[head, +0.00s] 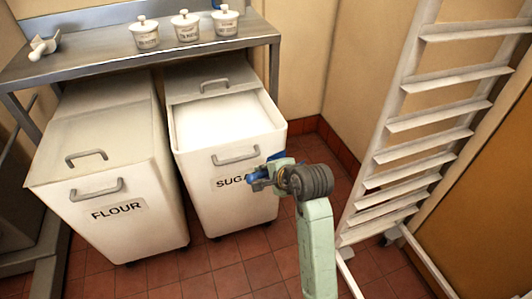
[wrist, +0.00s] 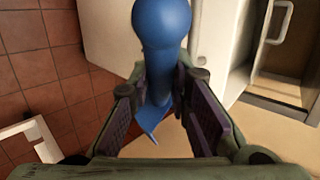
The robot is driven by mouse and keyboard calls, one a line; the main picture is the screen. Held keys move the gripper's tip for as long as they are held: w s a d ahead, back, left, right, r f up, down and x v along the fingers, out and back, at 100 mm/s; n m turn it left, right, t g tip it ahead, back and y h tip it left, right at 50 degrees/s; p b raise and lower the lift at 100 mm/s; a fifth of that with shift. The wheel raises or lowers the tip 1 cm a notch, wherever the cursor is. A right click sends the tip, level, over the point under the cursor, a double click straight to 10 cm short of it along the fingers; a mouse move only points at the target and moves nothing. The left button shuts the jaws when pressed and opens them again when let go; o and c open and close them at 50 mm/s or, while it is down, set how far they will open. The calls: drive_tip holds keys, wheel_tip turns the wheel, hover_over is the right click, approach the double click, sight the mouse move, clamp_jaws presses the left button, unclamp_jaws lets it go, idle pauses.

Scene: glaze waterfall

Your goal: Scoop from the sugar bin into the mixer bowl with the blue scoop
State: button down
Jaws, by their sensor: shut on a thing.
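The sugar bin (head: 232,208) is a white bin on the tiled floor, with a label partly hidden by my gripper. Its front top is open and shows white sugar (head: 220,122) inside. My gripper (head: 270,174) is in front of the bin's front wall, below its rim and near the right side of the label. It is shut on the blue scoop (head: 257,181), which is small and partly hidden in the head view. In the wrist view the blue scoop (wrist: 162,30) stands between the two fingers. The mixer bowl is not in view.
A closed flour bin (head: 100,190) stands left of the sugar bin. A metal shelf (head: 110,58) behind holds several lidded white crocks (head: 187,27) and a pale scoop (head: 43,46). A white rack (head: 425,125) stands at right. Floor shows between bin and rack.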

wheel_tip(320, 180, down, 14)
drive_tip(key=a+m+h, duration=0.1)
drive_tip(key=m, duration=0.1)
drive_tip(key=shift+w+a+t+h, duration=0.2)
drive_tip(key=shift+a+t+h, duration=0.1)
drive_tip(key=shift+t+h, duration=0.1)
drive_tip(key=shift+r, duration=0.2)
